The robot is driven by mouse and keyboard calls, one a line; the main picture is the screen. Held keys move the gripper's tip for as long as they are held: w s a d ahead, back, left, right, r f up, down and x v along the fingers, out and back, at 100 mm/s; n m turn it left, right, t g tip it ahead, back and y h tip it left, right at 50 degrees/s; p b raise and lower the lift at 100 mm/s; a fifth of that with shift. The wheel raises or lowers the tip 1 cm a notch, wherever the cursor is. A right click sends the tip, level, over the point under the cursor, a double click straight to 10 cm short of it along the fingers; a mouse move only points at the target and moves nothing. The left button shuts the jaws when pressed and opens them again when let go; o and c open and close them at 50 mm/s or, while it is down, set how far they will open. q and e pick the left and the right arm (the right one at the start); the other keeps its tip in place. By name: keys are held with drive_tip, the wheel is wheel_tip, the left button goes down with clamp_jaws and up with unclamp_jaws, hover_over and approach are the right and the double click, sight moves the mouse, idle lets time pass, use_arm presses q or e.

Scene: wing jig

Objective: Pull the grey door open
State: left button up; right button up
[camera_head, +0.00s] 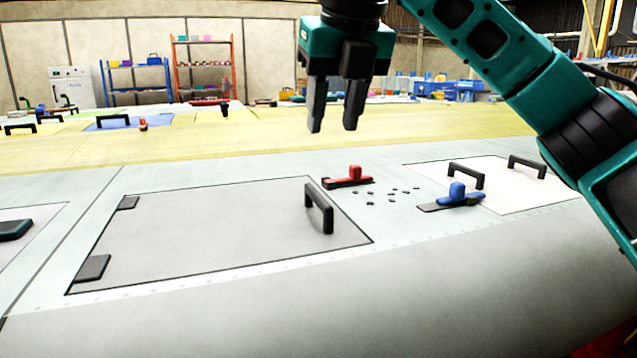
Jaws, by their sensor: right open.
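The grey door (215,230) is a flat panel set in the pale wing surface, and it lies shut. Its black handle (319,208) stands up near the right edge. Two dark hinges, one at the back (128,202) and one at the front (92,268), sit on its left edge. My right gripper (333,128) points down with its two dark fingers apart and nothing between them. In the picture it is above and behind the handle, not touching it. My left gripper is not in view.
A red-knobbed latch (349,179) and several small dark bits (392,194) lie right of the door. A blue-knobbed latch (455,197) sits by a white panel (515,187) with two black handles. A dark teal object (14,229) is at the left edge. Shelves stand far behind.

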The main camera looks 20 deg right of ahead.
sight(319, 195)
drive_tip(key=b+x, duration=0.1)
drive_tip(key=x, duration=1.1)
drive_tip(key=shift+f+b, duration=0.35)
drive_tip(key=shift+c, duration=0.2)
clamp_jaws()
